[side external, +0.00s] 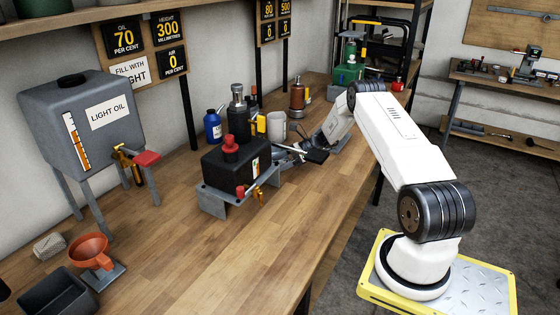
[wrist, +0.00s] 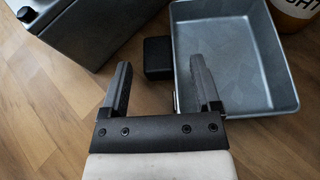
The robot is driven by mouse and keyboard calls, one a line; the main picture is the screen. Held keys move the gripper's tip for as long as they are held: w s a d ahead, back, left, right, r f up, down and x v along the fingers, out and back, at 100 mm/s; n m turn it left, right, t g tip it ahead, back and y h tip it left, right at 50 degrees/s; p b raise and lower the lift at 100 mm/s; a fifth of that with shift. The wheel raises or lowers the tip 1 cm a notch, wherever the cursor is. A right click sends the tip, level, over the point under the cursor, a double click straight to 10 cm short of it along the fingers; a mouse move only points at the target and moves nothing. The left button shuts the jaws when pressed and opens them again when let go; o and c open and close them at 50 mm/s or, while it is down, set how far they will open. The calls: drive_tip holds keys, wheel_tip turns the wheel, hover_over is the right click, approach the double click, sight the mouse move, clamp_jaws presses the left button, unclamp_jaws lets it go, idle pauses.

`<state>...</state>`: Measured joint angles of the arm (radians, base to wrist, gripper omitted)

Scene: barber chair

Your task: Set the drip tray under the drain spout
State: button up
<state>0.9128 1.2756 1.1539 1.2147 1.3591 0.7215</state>
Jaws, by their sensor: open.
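The drip tray appears to be the shallow grey metal tray (wrist: 275,55) at the right in the wrist view, empty inside. A small black block (wrist: 157,56) sits by its left wall, and I cannot tell whether it is attached. My gripper (wrist: 159,66) is open, its fingers to either side of that block in the picture, with nothing visibly gripped. The right finger is close to the tray's left wall. In the side view my gripper (side external: 305,152) is low over the bench. A brass spout (side external: 259,198) sticks out at the front of the black reservoir (side external: 229,167) on its grey stand.
A grey box (wrist: 85,25) is left of my fingers. An amber bottle (side external: 297,98) and a pale mug (side external: 276,126) stand behind. The light oil tank (side external: 85,125), a red funnel (side external: 90,250) and a dark bin (side external: 55,295) are at left. The bench (side external: 215,260) front is clear.

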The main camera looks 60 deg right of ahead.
drive_tip(key=v, duration=1.2)
drive_tip(key=shift+w, duration=0.1)
drive_tip(key=shift+o, duration=0.5)
drive_tip(key=shift+w+a+g, duration=0.3)
drive_tip(key=shift+w+a, duration=0.05)
drive_tip(key=shift+a, duration=0.05)
drive_tip(key=w+a+g+h, duration=0.2)
drive_tip(key=w+a+r+g+h, duration=0.1)
drive_tip(key=w+a, duration=0.1)
drive_tip(key=w+a+r+g+h, duration=0.1)
drive_tip(key=w+a+g+h, duration=0.1)
drive_tip(key=shift+w+a+g+h, duration=0.15)
drive_tip(key=shift+a+g+h, duration=0.15)
drive_tip(key=shift+w+a+f+h, duration=0.2)
drive_tip(key=shift+w+a+f, duration=0.1)
drive_tip(key=shift+f, duration=0.25)
drive_tip(key=shift+w+a+f+h, duration=0.25)
drive_tip(key=shift+w+f, duration=0.1)
drive_tip(key=shift+f, duration=0.2)
